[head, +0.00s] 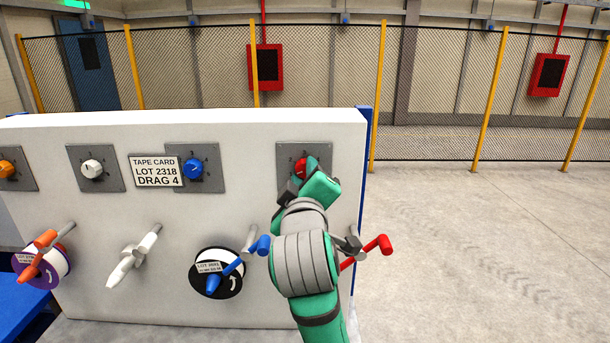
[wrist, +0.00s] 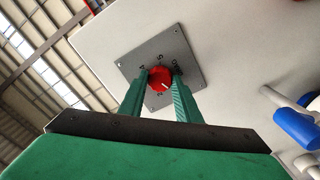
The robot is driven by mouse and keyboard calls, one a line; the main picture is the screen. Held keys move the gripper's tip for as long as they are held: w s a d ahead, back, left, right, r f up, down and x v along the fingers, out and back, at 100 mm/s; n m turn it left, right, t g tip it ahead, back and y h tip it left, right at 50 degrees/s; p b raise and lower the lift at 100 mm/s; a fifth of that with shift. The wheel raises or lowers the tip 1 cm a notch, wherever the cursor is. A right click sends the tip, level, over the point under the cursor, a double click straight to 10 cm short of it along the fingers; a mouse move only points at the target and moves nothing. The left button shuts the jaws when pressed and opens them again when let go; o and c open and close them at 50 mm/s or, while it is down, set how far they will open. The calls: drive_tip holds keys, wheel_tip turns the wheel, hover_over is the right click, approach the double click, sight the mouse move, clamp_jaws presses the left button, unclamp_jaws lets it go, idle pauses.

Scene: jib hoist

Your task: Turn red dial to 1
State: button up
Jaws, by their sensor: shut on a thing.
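The red dial (head: 300,168) sits on a grey square plate (head: 318,160) at the right end of the white panel. In the head view my gripper (head: 306,178) covers much of it. In the wrist view the red dial (wrist: 160,78) shows between the two green fingers of my gripper (wrist: 160,84), which are shut on its sides. The dial has a pale pointer line towards its lower right in that view. Small numerals around it are partly hidden and too small to read surely.
Blue (head: 193,169), white (head: 92,169) and orange (head: 7,169) dials sit left on the white panel (head: 110,220). A tape card (head: 156,171) hangs beside the blue one. Cranks stick out below, including a red handle (head: 378,244) near my arm. The floor at right is clear.

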drive_tip(key=shift+n, duration=0.8)
drive_tip(key=o, duration=1.1)
drive_tip(key=shift+c, duration=0.2)
drive_tip(key=shift+s, duration=0.1)
